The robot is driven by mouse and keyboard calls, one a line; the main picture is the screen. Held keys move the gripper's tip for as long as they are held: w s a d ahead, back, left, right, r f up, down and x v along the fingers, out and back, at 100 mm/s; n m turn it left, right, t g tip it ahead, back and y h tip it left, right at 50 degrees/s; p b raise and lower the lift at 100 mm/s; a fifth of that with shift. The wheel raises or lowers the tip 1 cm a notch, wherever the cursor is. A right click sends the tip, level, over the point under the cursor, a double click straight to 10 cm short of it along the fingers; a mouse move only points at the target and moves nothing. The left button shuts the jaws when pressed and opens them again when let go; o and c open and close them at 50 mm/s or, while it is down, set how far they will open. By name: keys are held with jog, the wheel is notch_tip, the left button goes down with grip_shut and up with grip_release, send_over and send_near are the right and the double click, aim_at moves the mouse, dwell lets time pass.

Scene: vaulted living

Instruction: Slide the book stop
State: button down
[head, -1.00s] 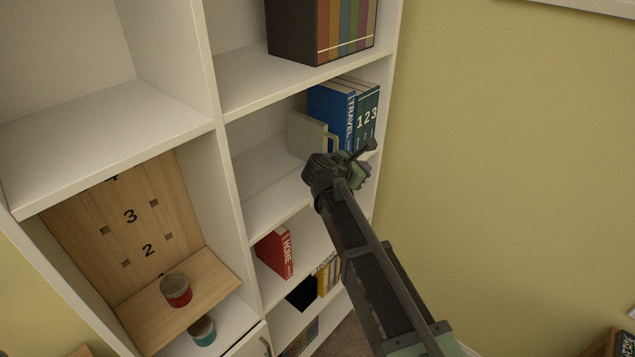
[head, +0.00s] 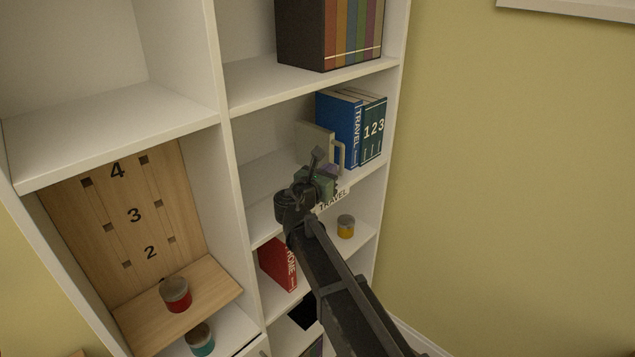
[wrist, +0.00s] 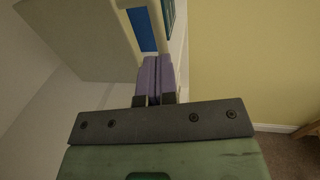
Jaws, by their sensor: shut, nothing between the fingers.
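The book stop (head: 314,138) is a pale cream block with a loop handle on its right side. It stands upright on the middle shelf, left of the blue TRAVEL book (head: 340,128) and the green 123 book (head: 373,131). It also fills the upper left of the wrist view (wrist: 85,40). My gripper (head: 329,170) is in front of the stop, near the handle, with its purple fingers together and empty. In the wrist view the shut fingers (wrist: 156,78) point toward the handle side; I cannot tell whether they touch it.
The shelf left of the stop (head: 262,172) is bare. A TRAVEL label (head: 333,200) is on the shelf's front edge. A red HOME book (head: 277,264) and a yellow-banded can (head: 346,226) stand one shelf below. A white side panel (head: 392,120) bounds the right.

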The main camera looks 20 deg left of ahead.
aim_at(341, 162)
jog(key=w, duration=0.3)
jog(key=shift+w+d, duration=0.1)
jog(key=shift+d, duration=0.15)
jog(key=shift+w, duration=0.1)
jog(key=shift+w+d, duration=0.35)
jog(key=shift+w, duration=0.5)
jog(key=shift+w+d, duration=0.3)
jog(key=shift+w, duration=0.6)
jog(key=shift+w+d, duration=0.35)
jog(key=shift+w, duration=0.5)
